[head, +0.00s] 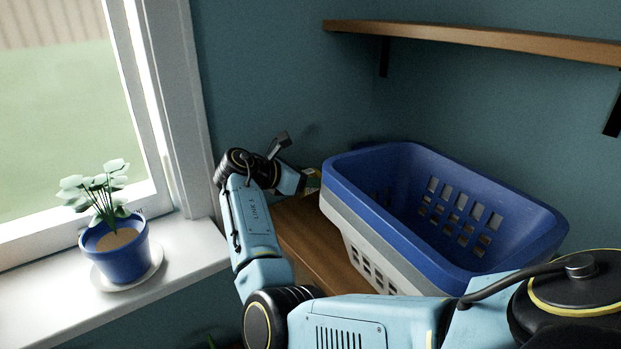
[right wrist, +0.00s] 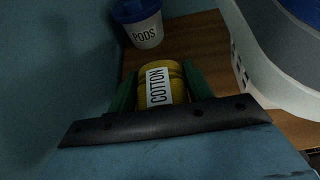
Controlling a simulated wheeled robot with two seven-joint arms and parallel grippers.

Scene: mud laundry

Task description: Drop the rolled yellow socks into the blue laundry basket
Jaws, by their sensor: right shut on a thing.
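The rolled yellow socks (right wrist: 175,82), with a white COTTON label, sit between the green fingers of my right gripper (right wrist: 158,88) in the right wrist view. The gripper is shut on them. In the head view my right gripper (head: 311,181) is small and partly hidden, just left of the blue laundry basket (head: 375,212). The socks are hard to make out there. The basket is open at the top, has slotted walls, and sits in or on a pale grey-white basket (head: 352,236). The blue rim also shows at the top right of the right wrist view (right wrist: 302,10). My left gripper is not in view.
A wooden surface (head: 318,240) lies under the baskets. A PODS tub (right wrist: 141,24) with a blue lid stands beyond the socks. A wooden shelf (head: 470,37) hangs above the baskets. A potted plant (head: 116,250) stands on the white windowsill (head: 45,305) at left.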

